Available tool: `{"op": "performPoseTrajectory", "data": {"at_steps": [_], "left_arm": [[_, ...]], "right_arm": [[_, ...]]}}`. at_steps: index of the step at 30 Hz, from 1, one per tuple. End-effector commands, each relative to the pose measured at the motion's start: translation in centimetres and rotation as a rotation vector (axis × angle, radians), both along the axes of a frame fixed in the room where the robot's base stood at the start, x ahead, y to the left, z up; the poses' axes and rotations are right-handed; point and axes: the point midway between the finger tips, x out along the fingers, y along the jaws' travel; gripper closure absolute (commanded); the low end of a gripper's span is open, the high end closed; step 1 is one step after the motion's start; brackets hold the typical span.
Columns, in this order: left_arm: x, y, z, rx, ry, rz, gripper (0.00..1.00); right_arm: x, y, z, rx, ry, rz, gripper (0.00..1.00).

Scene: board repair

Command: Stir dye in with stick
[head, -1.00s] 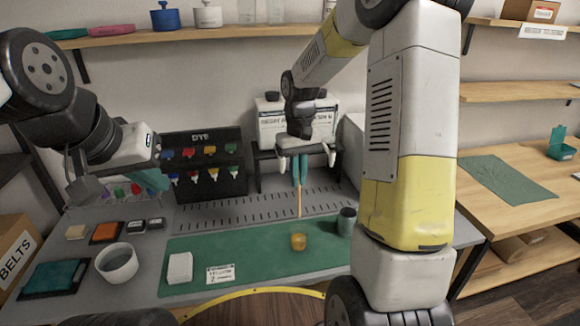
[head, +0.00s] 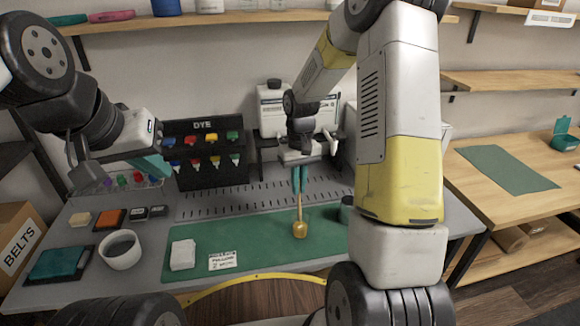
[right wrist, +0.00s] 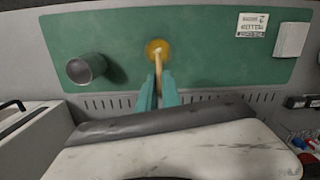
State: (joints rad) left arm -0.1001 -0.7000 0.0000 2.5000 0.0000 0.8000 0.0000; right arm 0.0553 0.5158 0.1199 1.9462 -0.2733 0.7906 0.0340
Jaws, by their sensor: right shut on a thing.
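My right gripper (head: 300,190) is shut on a thin wooden stick (head: 299,209) and holds it upright over the green mat. The stick's lower end reaches the small amber cup (head: 300,230); how deep it goes is hard to tell. In the right wrist view the stick (right wrist: 158,66) runs from the teal fingers to the cup (right wrist: 157,49). My left gripper (head: 152,166) is at the far left, above the bench and apart from the cup; its finger gap is not clear. Dye bottles with coloured caps hang in the black DYE rack (head: 212,178) behind.
A white block (head: 183,254) and a printed card (head: 223,261) lie on the green mat (head: 255,240).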

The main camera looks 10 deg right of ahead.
Motion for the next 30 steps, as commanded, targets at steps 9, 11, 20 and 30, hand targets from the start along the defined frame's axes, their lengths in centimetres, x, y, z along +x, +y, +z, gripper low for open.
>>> {"op": "performPoseTrajectory", "data": {"at_steps": [9,11,20,30], "left_arm": [[0.0,0.0,0.0,0.0,0.0,0.0,1.0],[0.0,0.0,0.0,0.0,0.0,0.0,1.0],[0.0,0.0,0.0,0.0,0.0,0.0,1.0],[0.0,0.0,0.0,0.0,0.0,0.0,1.0]], "right_arm": [[-0.6,0.0,-2.5,0.0,0.002,0.0,1.0],[-0.6,0.0,-2.9,0.0,0.001,0.001,1.0],[-0.8,0.0,-4.0,0.0,0.0,0.001,1.0],[-0.8,0.0,-4.1,0.0,0.0,0.0,1.0]]}}
